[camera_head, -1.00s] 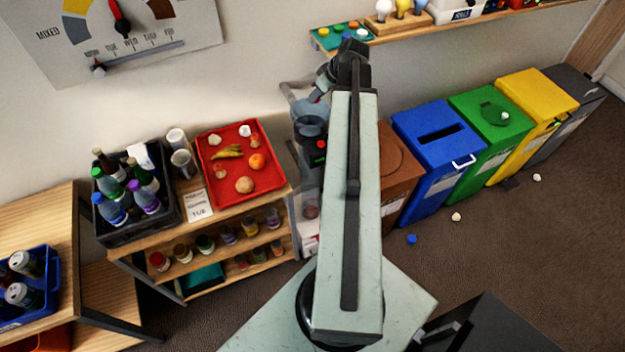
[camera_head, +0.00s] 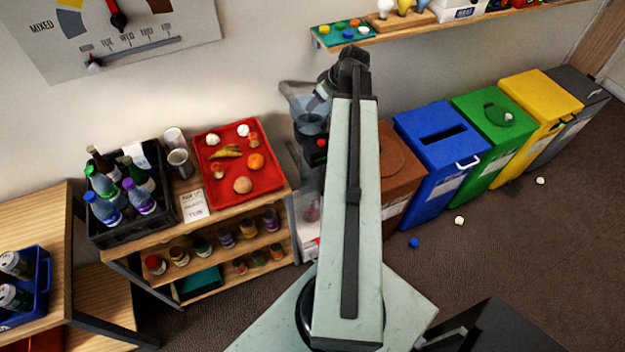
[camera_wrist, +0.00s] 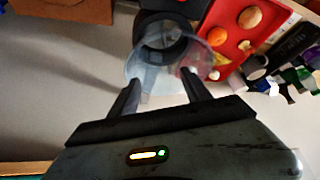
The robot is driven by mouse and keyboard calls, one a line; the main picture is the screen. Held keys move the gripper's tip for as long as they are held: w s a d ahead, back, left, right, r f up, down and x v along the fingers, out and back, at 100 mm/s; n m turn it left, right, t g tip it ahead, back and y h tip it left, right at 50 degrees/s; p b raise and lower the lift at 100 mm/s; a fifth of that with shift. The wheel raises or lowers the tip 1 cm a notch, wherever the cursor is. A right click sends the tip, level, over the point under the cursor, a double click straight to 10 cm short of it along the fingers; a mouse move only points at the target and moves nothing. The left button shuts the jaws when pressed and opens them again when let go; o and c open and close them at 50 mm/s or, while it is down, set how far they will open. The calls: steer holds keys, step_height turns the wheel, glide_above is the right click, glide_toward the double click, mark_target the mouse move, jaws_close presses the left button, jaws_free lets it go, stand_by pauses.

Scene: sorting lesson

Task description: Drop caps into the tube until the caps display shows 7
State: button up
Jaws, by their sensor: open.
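The clear tube (camera_wrist: 150,68) with its dark collar shows ahead of my gripper (camera_wrist: 160,90) in the wrist view. The jaws are open, one finger at each side of the tube's near part in the picture. I see no cap between them. In the head view the tube (camera_head: 312,108) is partly hidden by my arm, and my gripper (camera_head: 322,92) is over it. Several coloured caps (camera_head: 348,34) lie on a green tray (camera_head: 322,40) on the wall shelf. A small red-lit display (camera_head: 321,142) beside my arm is too small to read.
A red tray (camera_head: 270,190) with food and a black bottle crate (camera_head: 110,238) stand on the shelf unit at left. Blue (camera_head: 415,125), green (camera_head: 470,105) and yellow (camera_head: 525,85) bins stand at right. A blue cap (camera_head: 414,243) and two whitish pieces (camera_head: 459,221) lie on the floor.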

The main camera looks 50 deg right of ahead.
steer(key=p+v, duration=0.6)
steer(key=v, duration=0.1)
steer(key=shift+s+r+p, duration=0.15)
steer(key=shift+r+p, duration=0.15)
steer(key=w+a+f+n+g+y+b, duration=0.1)
steer(key=w+a+f+n+b, duration=0.3)
steer(key=a, duration=0.6)
steer(key=w+a+f+y+b, duration=0.1)
steer(key=w+a+f, duration=0.1)
steer(key=w+a, duration=0.6)
steer(key=w+a+f+n+g+b, duration=0.1)
steer(key=w+a+f+n+b, duration=0.15)
steer(key=a, duration=1.05)
steer(key=s+a+f+g+b, duration=0.1)
steer(key=s+a+f+b, duration=0.15)
steer(key=a, duration=0.65)
steer(key=s+a+f+g+b, duration=0.1)
steer(key=a+f+g+b, duration=0.15)
steer(key=a, duration=0.65)
steer(key=s+d+m, duration=0.1)
steer(key=m, duration=0.1)
steer(key=s+m+h, duration=0.1)
steer(key=m, duration=0.2)
steer(key=s+d+f+m+h+p, duration=0.1)
steer(key=m, duration=0.1)
steer(key=shift+s+d+g, duration=0.25)
steer(key=shift+s+d, duration=0.05)
steer(key=shift+d, duration=0.05)
